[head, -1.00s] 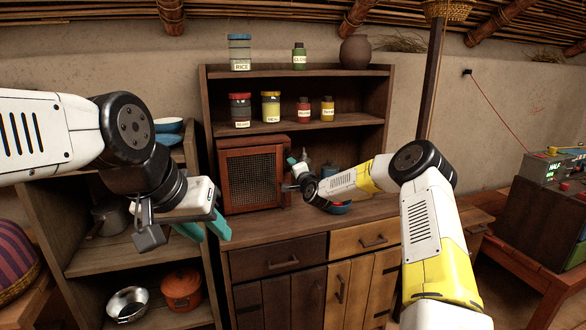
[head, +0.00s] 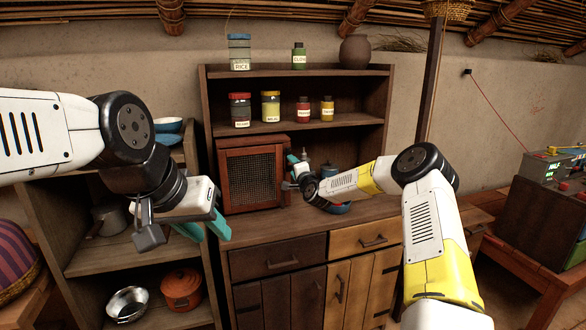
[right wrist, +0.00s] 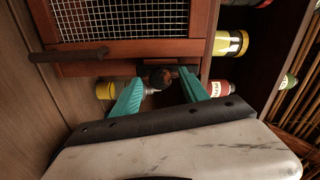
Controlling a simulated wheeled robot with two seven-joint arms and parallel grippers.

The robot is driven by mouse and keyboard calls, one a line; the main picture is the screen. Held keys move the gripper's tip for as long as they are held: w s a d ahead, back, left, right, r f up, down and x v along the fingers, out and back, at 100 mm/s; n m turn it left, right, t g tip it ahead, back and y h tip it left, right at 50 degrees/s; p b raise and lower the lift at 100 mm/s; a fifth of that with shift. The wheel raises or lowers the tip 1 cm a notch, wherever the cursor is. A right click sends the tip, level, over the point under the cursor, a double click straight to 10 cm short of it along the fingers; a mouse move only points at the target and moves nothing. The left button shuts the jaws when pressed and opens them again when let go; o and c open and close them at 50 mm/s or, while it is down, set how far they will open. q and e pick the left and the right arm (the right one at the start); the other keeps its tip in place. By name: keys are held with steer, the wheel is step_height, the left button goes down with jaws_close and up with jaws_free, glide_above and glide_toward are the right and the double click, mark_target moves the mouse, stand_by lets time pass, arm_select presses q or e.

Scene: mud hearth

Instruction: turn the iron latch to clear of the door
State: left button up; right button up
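A small reddish-brown cabinet (head: 224,180) with a wire-mesh door (head: 258,178) stands on the counter, its door shut. In the right wrist view the mesh door (right wrist: 120,18) fills the top. A dark piece with a rounded end, seemingly the iron latch (right wrist: 160,77), sits at the door frame's edge. My right gripper (right wrist: 161,82) is open, with one teal finger on each side of this piece; I cannot tell whether they touch it. In the head view the right gripper (head: 292,172) is at the cabinet's right side, hiding the latch. My left gripper (head: 203,231) is open and empty, left of the counter.
A dark bar (right wrist: 70,55) crosses the door frame in the right wrist view. Jars line the shelves above. A low shelf (head: 95,262) with pans stands at left.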

steer(key=shift+s, duration=0.1)
steer(key=v, duration=0.7)
steer(key=shift+s, duration=0.25)
steer(key=shift+d+r, duration=0.1)
steer(key=s+d+r+n+g+h, duration=0.1)
steer(key=s+r+n+g, duration=0.3)
steer(key=s, duration=0.5)
steer(key=s+d+r+n+g+h, duration=0.1)
steer(key=s+r+n+g, duration=0.2)
steer(key=s+r+n, duration=0.45)
steer(key=s+d+g, duration=0.2)
steer(key=s+d, duration=0.2)
steer(key=s, duration=1.3)
steer(key=s+d+n+g+h, duration=0.1)
steer(key=s+d, duration=0.4)
steer(key=s, duration=1.2)
steer(key=shift+g, duration=0.5)
steer(key=shift+r, duration=0.15)
